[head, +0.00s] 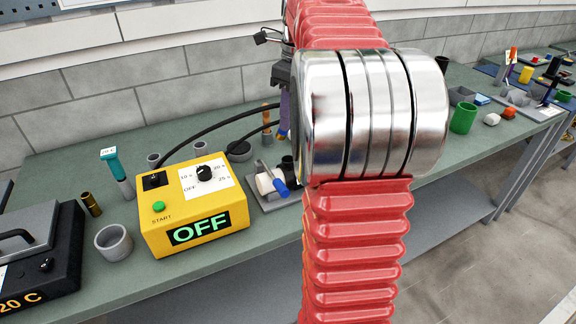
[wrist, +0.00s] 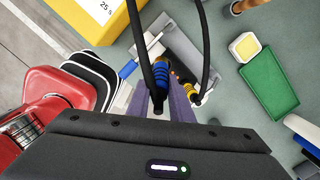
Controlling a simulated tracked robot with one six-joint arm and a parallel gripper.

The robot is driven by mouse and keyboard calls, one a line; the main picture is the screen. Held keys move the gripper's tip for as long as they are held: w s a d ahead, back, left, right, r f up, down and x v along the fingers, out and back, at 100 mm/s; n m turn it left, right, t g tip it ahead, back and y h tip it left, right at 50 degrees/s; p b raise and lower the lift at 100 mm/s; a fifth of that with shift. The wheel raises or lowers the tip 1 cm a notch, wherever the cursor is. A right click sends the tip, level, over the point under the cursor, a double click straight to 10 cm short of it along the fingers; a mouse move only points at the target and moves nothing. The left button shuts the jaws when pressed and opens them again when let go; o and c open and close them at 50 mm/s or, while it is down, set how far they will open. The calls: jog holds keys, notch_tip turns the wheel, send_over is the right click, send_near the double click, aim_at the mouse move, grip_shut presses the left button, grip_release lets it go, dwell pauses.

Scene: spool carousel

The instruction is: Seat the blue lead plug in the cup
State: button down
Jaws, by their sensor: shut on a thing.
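The blue lead plug (wrist: 162,76) has a black cable and sits between the purple fingers of my gripper (wrist: 162,98), which is shut on it. In the head view one purple finger of my gripper (head: 284,118) shows; my arm hides the rest. Below the fingers is a grey fixture (wrist: 186,42) on the bench, also in the head view (head: 272,200). A yellow-banded plug (wrist: 189,90) on a second black cable is just right of the fingers. A dark round opening (head: 287,163) beside the fixture may be the cup; I cannot tell. The plug looks above the fixture.
The yellow timer box (head: 195,207) reads OFF, left of the fixture. A blue-handled lever (wrist: 128,68) and white cylinder (head: 264,183) are on the fixture. A green tray (wrist: 268,82) lies to the right in the wrist view. Two cables arch over the bench.

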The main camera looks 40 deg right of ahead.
jog(key=n, duration=0.3)
jog(key=shift+w+n, duration=0.3)
jog(key=n+g, duration=0.1)
jog(key=n, duration=0.3)
jog(key=shift+w, duration=0.15)
jog(key=n, duration=0.4)
jog(key=shift+w+d+r+n+h, duration=0.1)
jog(key=shift+w+n+h, duration=0.05)
jog(key=shift+n+h, duration=0.25)
jog(key=n, duration=0.7)
jog(key=shift+d+r+h, duration=0.15)
jog(key=shift+h, duration=0.25)
jog(key=n+t, duration=0.1)
jog(key=n, duration=0.3)
jog(key=shift+d+r, duration=0.1)
jog(key=shift+r, duration=0.05)
jog(key=n+t, duration=0.1)
jog(key=n, duration=0.4)
jog(key=shift+d+r, duration=0.1)
jog(key=shift+s+n+t+y, duration=0.2)
jog(key=shift+n+t+y, duration=0.25)
jog(key=shift+n, duration=0.85)
